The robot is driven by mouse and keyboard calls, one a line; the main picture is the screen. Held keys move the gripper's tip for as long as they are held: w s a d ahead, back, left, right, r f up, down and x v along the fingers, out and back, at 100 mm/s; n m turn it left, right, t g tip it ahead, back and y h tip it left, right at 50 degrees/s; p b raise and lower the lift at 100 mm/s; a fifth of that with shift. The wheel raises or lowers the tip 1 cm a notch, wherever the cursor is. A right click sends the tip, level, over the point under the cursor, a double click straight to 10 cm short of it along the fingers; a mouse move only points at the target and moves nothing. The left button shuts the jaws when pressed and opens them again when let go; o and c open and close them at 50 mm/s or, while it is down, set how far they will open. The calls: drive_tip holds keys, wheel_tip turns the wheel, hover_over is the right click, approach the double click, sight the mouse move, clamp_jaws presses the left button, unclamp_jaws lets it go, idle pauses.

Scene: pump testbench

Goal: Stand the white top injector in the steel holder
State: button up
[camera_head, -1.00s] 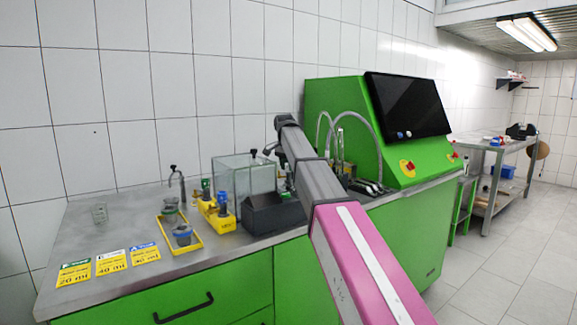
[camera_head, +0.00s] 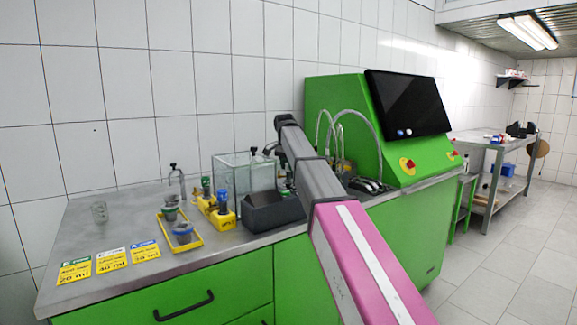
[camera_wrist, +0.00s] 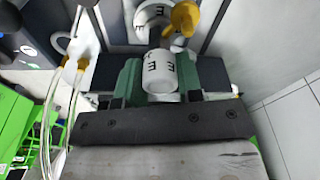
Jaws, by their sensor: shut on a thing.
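In the wrist view, my gripper (camera_wrist: 160,88) has its green-padded fingers shut on a white cylinder with black marks (camera_wrist: 160,70), which I take as the top injector. Just beyond it is a second white, black-marked round part (camera_wrist: 152,16) beside a yellow knob (camera_wrist: 185,18). I cannot tell whether the two white parts touch or belong together. Grey metal parts stand around them, but I cannot clearly pick out the steel holder. In the head view, my own arm hides the gripper and the injector.
The green console (camera_head: 330,100) carries a dark screen (camera_head: 405,103); curved hoses (camera_head: 352,118) rise in front. On the steel counter (camera_head: 130,215) are a glass tank (camera_head: 235,172), a dark box (camera_head: 272,212), a yellow tray (camera_head: 180,240) and label cards (camera_head: 112,260). Clear tubing (camera_wrist: 55,110) runs at left in the wrist view.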

drive_tip(key=shift+f, duration=0.1)
drive_tip(key=o, duration=1.2)
drive_tip(key=shift+c, duration=0.2)
drive_tip(key=shift+r, duration=3.5)
